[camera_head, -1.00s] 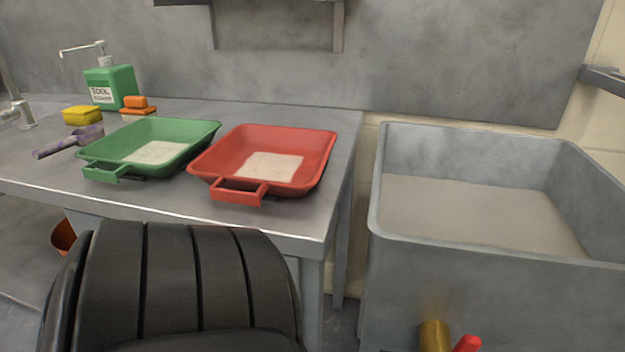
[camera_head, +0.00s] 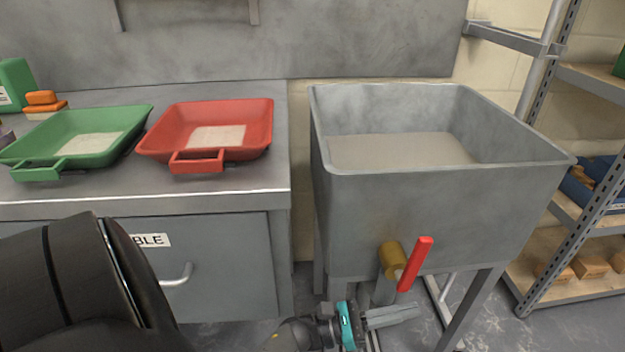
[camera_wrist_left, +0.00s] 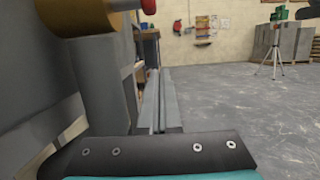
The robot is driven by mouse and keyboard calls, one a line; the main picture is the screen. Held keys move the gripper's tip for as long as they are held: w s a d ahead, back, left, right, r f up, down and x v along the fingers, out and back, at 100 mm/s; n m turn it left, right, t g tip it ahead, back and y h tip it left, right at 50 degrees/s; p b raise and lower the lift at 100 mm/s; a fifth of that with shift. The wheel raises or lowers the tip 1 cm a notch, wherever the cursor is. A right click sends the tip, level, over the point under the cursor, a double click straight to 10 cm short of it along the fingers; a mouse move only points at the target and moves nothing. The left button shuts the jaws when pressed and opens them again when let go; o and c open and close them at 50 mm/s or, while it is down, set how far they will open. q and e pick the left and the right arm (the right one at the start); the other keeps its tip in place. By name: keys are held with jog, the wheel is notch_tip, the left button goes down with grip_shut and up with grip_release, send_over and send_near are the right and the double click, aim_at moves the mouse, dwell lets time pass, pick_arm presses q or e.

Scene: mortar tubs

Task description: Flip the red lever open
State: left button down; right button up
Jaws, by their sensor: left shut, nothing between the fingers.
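The red lever (camera_head: 415,264) sits on a brass valve (camera_head: 393,260) low on the front wall of a grey metal tub (camera_head: 450,215). The lever slants, its top leaning right. In the left wrist view the brass valve (camera_wrist_left: 75,17) is at the top left and a bit of the red lever (camera_wrist_left: 148,6) shows at the top edge. My left gripper (camera_head: 415,312) is shut and empty, below the lever and apart from it in the head view. My right gripper is out of view.
A steel table with a green tray (camera_head: 75,136) and a red tray (camera_head: 210,130) stands left of the tub. A metal shelf rack (camera_head: 570,190) stands at the right. The tub's legs flank the space under it. The left wrist view shows open floor (camera_wrist_left: 240,110).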

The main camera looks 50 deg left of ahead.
pick_arm(q)
jog(key=s+a+f+n+g+y+p, duration=0.1)
jog(key=s+f+n+g+y+p, duration=0.1)
jog(key=s+n+p, duration=0.4)
jog(key=s+a+f+n+g+y+p, duration=0.2)
jog(key=s+f+n+y+p, duration=0.3)
jog(key=n, duration=0.9)
jog(key=s+a+f+n+g+y+p, duration=0.2)
jog(key=s+f+n+g+y+p, duration=0.1)
jog(key=n+p, duration=0.5)
jog(key=s+f+n+y, duration=0.1)
jog(key=s+n+y, duration=0.1)
jog(key=s+n, duration=0.1)
jog(key=shift+s+f+g, duration=0.2)
jog(key=shift+s+g, duration=0.1)
jog(key=shift+g, duration=0.1)
jog(key=shift+a, duration=0.1)
